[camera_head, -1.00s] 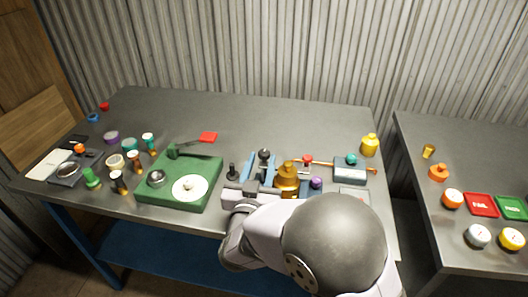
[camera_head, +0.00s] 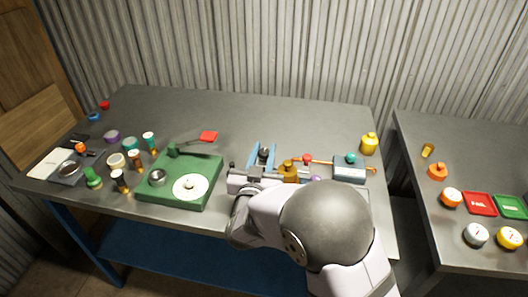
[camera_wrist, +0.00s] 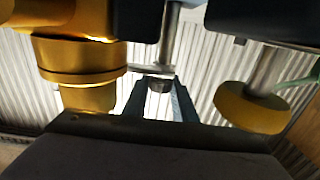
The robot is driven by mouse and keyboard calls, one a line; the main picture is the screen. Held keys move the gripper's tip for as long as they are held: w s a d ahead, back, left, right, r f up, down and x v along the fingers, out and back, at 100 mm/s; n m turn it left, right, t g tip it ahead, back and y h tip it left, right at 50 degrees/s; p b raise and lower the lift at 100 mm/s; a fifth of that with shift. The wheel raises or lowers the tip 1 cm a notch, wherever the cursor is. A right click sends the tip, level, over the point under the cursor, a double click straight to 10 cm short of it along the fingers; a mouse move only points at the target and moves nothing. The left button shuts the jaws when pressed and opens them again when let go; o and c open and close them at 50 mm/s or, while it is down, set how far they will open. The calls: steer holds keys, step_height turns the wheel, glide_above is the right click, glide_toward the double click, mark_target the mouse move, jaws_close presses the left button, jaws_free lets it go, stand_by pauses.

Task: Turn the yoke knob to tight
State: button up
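The yoke (camera_head: 250,157) is a pair of blue uprights on the bench, right of the green plate. Its dark knob (camera_head: 264,154) sits between them at the top. In the wrist view the blue uprights (camera_wrist: 181,103) and the dark knob (camera_wrist: 160,85) are beyond the near parts, at the middle. My gripper (camera_head: 252,177) is low at the bench's front, just in front of the yoke. Its fingertips are hidden in the head view and not clear in the wrist view. I see no contact with the knob.
A brass fitting (camera_head: 288,171) stands close right of the yoke and fills the left of the wrist view (camera_wrist: 85,62). A yellow disc (camera_wrist: 252,107) is at right there.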

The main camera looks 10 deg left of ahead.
steer(key=shift+a+r+m+h+p, duration=0.1)
steer(key=shift+m+h+p, duration=0.2)
steer(key=shift+m+h, duration=0.5)
steer(key=shift+m+g+h+p, duration=0.3)
steer(key=shift+m+h, duration=0.5)
steer(key=shift+h, duration=0.8)
steer(key=o, duration=0.8)
steer(key=shift+c, duration=0.2)
